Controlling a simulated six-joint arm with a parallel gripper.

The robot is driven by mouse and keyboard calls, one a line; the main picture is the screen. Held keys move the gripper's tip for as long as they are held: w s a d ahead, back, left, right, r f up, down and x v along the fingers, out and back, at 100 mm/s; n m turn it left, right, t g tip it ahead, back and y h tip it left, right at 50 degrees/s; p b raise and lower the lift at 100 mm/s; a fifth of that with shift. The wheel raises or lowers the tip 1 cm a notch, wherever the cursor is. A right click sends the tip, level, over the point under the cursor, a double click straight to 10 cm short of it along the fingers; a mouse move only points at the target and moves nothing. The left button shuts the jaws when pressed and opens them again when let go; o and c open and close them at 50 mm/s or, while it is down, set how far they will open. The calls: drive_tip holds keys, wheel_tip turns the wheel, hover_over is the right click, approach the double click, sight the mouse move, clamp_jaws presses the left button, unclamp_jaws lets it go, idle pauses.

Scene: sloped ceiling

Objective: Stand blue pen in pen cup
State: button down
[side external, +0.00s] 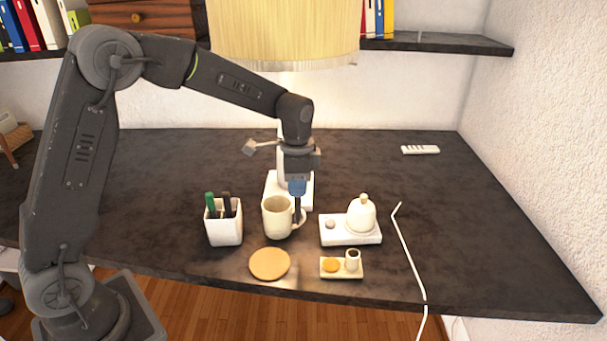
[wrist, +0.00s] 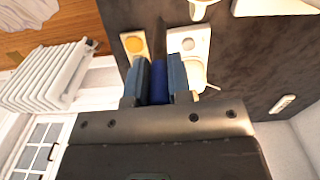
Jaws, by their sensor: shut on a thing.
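My gripper (side external: 297,190) is shut on the blue pen (wrist: 158,80), which shows as a dark blue strip between the two blue-grey fingers in the wrist view. In the side view a dark, upright length of the pen (side external: 298,208) hangs below the fingers, just right of the beige mug and in line with its handle. I cannot tell whether it touches the handle. The white pen cup (side external: 224,229) stands left of the mug, with a green and dark pens upright in it. I cannot make out the pen cup in the wrist view.
The beige mug (side external: 277,222) stands between the pen cup and my gripper. A round coaster (side external: 269,264), a small tray (side external: 328,273) and a white tray (side external: 337,237) with a domed lid (side external: 361,217) lie nearby. The yellow lampshade (side external: 283,30) hangs above.

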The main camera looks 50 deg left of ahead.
drive_tip(key=s+a+f+n, duration=0.3)
drive_tip(key=f+n, duration=0.2)
drive_tip(key=n, duration=0.3)
drive_tip(key=s+a+r+m, duration=0.2)
drive_tip(key=s+a+r, duration=0.2)
drive_tip(key=a+r, duration=0.2)
drive_tip(key=s+a+r+m, duration=0.1)
drive_tip(key=s+a+r, duration=0.3)
drive_tip(key=a, duration=0.6)
drive_tip(key=shift+a+r+m, duration=0.15)
drive_tip(key=shift+r+m, duration=0.25)
drive_tip(key=shift+r, duration=0.55)
drive_tip(key=shift+f, duration=0.1)
wheel_tip(320, 180, down, 11)
drive_tip(key=shift+f, duration=0.15)
